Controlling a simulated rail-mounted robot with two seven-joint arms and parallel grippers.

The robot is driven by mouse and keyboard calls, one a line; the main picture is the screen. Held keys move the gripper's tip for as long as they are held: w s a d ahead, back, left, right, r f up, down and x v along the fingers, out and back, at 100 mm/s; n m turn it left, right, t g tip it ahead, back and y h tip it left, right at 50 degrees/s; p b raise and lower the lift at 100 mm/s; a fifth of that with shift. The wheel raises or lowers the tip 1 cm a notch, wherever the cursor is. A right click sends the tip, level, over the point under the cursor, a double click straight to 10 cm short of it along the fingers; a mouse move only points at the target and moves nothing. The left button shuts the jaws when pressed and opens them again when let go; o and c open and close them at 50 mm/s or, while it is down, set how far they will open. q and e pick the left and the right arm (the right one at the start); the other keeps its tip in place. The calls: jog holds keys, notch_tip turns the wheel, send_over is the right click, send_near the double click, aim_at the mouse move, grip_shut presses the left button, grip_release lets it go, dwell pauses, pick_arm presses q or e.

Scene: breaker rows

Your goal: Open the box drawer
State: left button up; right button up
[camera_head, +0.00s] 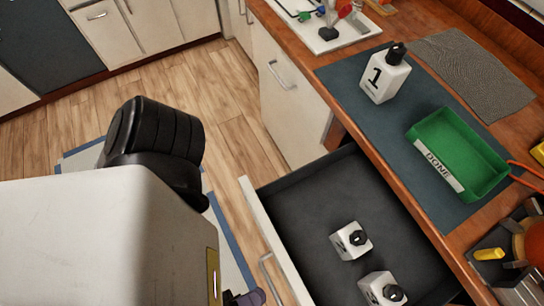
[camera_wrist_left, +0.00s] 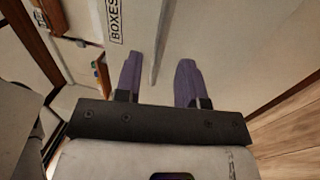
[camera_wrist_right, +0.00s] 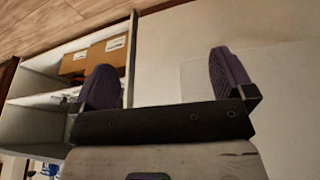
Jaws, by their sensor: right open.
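A dark-lined drawer (camera_head: 330,200) stands pulled out below the counter, with a pale front and a bar handle (camera_head: 267,275). In the left wrist view a pale panel carries a BOXES label (camera_wrist_left: 116,20). A thin bar handle (camera_wrist_left: 160,45) on that panel shows between the spread fingers of my left gripper (camera_wrist_left: 161,62); contact cannot be told. In the head view only a bit of this gripper (camera_head: 246,297) shows, beside the drawer front. My right gripper (camera_wrist_right: 163,62) is open and empty.
On the counter mat are a white bottle marked 1 (camera_head: 386,75) and a green DONE tray (camera_head: 460,138). My white arm covers the lower left of the head view. Shelves with cardboard boxes (camera_wrist_right: 107,54) stand beyond my right gripper. Wooden floor (camera_head: 215,95) is clear.

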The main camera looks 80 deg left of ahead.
pick_arm(q)
jog(key=b+v, duration=0.1)
jog(key=v, duration=0.7)
jog(key=shift+s, duration=0.4)
jog(key=shift+d, duration=0.1)
